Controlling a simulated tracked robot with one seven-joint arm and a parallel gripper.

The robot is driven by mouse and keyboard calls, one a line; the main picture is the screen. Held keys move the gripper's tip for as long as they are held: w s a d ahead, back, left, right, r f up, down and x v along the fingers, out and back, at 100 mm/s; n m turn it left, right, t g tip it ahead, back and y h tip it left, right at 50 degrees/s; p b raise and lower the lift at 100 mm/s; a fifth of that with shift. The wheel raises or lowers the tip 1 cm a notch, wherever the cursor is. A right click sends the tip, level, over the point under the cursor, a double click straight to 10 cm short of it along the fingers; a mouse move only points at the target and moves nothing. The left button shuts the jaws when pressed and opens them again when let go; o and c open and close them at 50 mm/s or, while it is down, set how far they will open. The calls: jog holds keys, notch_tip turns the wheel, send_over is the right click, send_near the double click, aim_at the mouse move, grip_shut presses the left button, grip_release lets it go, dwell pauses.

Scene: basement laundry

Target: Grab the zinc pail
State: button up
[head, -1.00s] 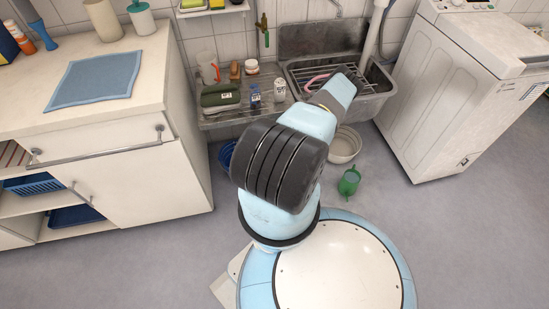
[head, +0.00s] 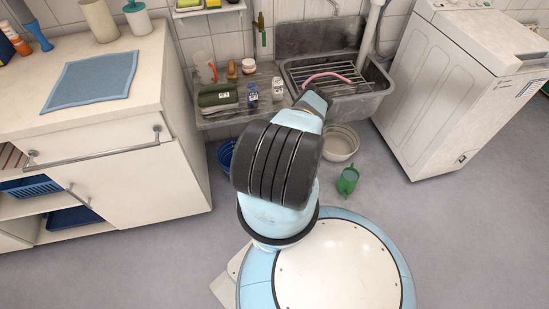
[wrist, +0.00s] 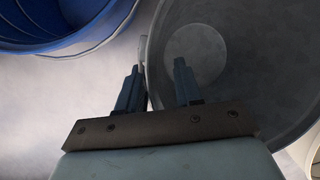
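The zinc pail (wrist: 245,75) fills the upper right of the wrist view, a grey round vessel seen from above into its open mouth. My gripper (wrist: 158,68) is open there. Its left finger is outside the pail and its right finger shows over the inside, with the near rim running between them. I cannot tell whether either finger touches the wall. In the head view my arm hides the pail and my gripper.
A blue tub (wrist: 55,25) is left of the pail; it also shows in the head view (head: 226,154). A whitish basin (head: 341,144) and a green watering can (head: 347,181) stand on the floor to the right. The sink (head: 352,105) is above. Floor before the washer is clear.

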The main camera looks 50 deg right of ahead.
jog(key=shift+f, duration=0.1)
jog(key=shift+c, duration=0.5)
grip_shut()
dwell(0.9)
